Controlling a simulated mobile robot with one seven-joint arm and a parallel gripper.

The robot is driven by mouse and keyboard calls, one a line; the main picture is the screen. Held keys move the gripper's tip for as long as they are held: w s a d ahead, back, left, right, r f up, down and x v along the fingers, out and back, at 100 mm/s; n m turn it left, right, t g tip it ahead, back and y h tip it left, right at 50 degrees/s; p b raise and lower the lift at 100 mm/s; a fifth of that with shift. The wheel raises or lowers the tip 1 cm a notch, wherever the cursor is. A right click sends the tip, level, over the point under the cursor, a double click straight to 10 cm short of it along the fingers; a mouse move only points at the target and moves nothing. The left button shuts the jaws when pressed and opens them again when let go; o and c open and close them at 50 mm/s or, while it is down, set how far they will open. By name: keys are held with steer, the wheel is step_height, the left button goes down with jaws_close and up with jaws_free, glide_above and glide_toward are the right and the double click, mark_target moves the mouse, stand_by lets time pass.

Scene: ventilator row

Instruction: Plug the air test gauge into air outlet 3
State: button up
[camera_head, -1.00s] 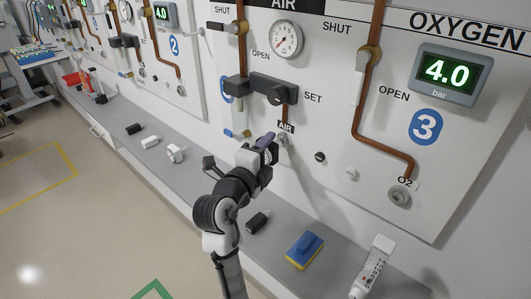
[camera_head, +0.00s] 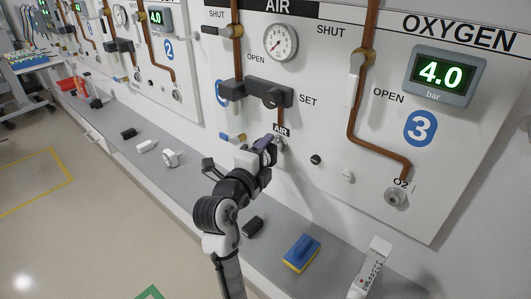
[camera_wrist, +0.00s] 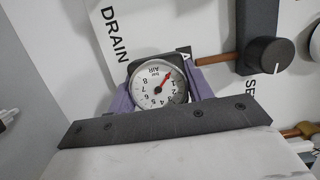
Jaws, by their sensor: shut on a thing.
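The air test gauge (camera_wrist: 157,88) is a round white dial in a dark housing, marked bar and AIR, with a red needle pointing to the upper right. My gripper (camera_wrist: 162,94) is shut on it, a purple finger on each side. In the head view my gripper (camera_head: 266,144) is at the wall panel, right beside the air outlet (camera_head: 280,145) under the small AIR label of bay 3. The gauge is mostly hidden there by the gripper. The wrist view hides the outlet behind the gauge, so I cannot tell whether the plug is seated.
A black valve block (camera_head: 255,91) is above the gripper, and a dark plug (camera_head: 316,160) is to its right. The oxygen outlet (camera_head: 396,197) is further right. The grey ledge (camera_head: 205,170) below holds a blue and yellow sponge (camera_head: 301,252) and several small blocks.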

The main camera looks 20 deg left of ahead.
steer(key=o, duration=1.4)
